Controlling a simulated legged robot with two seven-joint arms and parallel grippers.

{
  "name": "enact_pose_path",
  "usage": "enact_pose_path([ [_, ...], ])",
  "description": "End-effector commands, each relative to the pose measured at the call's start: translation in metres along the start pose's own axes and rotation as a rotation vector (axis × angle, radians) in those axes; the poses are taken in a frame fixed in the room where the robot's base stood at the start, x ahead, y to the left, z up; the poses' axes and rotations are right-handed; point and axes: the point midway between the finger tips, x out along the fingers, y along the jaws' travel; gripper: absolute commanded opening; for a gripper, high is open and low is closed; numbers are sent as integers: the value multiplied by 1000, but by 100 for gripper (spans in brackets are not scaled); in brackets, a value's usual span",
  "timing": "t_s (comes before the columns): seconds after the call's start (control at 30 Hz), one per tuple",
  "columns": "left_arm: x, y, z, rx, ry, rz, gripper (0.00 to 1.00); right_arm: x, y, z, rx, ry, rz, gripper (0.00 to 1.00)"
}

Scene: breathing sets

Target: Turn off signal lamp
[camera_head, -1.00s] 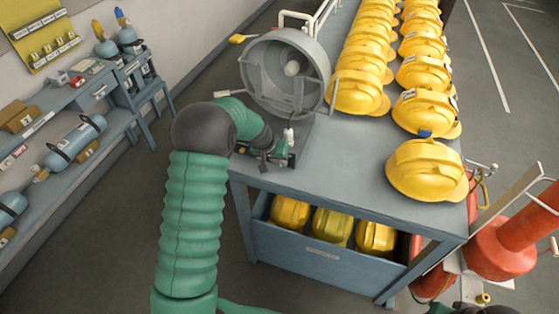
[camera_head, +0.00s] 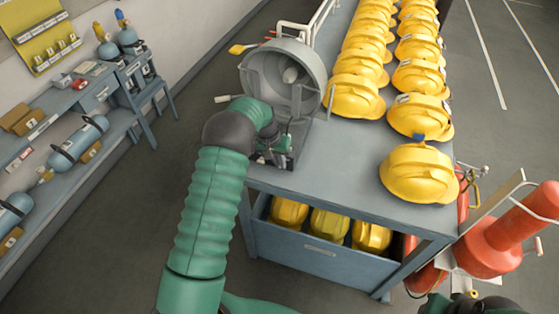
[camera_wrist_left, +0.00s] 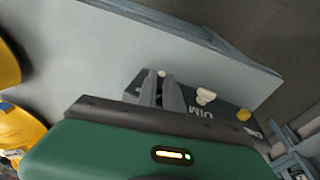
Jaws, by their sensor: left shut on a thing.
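The signal lamp (camera_head: 284,78) is a large grey round housing with a pale bulb in the middle, at the far left corner of the grey-blue table (camera_head: 345,160). Its dark control panel (camera_wrist_left: 190,112) shows in the left wrist view, with a cream knob (camera_wrist_left: 205,96) and a yellow knob (camera_wrist_left: 244,114). My left gripper (camera_wrist_left: 160,88) is at this panel, its fingers shut on a small pale switch (camera_wrist_left: 161,73) at their tips. In the head view my left gripper (camera_head: 274,150) is low in front of the lamp, partly hidden by its own arm.
Rows of yellow helmets (camera_head: 418,172) cover the table's right and back. A blue bin (camera_head: 310,252) of helmets sits under the tabletop. A red extinguisher (camera_head: 500,240) stands at the right. A shelf with blue cylinders (camera_head: 80,142) is at the left. The tabletop's front middle is clear.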

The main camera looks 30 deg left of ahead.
Motion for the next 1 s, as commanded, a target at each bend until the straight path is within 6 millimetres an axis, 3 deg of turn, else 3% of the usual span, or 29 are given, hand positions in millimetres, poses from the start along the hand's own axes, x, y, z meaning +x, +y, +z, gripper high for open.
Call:
enact_pose_path([
  [0.07,-1,-1,-1,0,3,-1,0,0,0,0,0,0,0,33],
  [0.1,-1,-1,-1,0,3,-1,15,0,0,0,0,0,0,33],
  [0.23,-1,-1,-1,0,3,-1,32,0,0,0,0,0,0,33],
  [0.63,-8,-1,-1,1,5,-1,33,3,0,1,0,0,0,33],
  [0.77,-33,-2,-2,1,8,-1,33,12,0,3,0,0,0,33],
  [1.0,-105,-2,-2,0,9,-1,33,28,0,7,0,0,0,33],
])
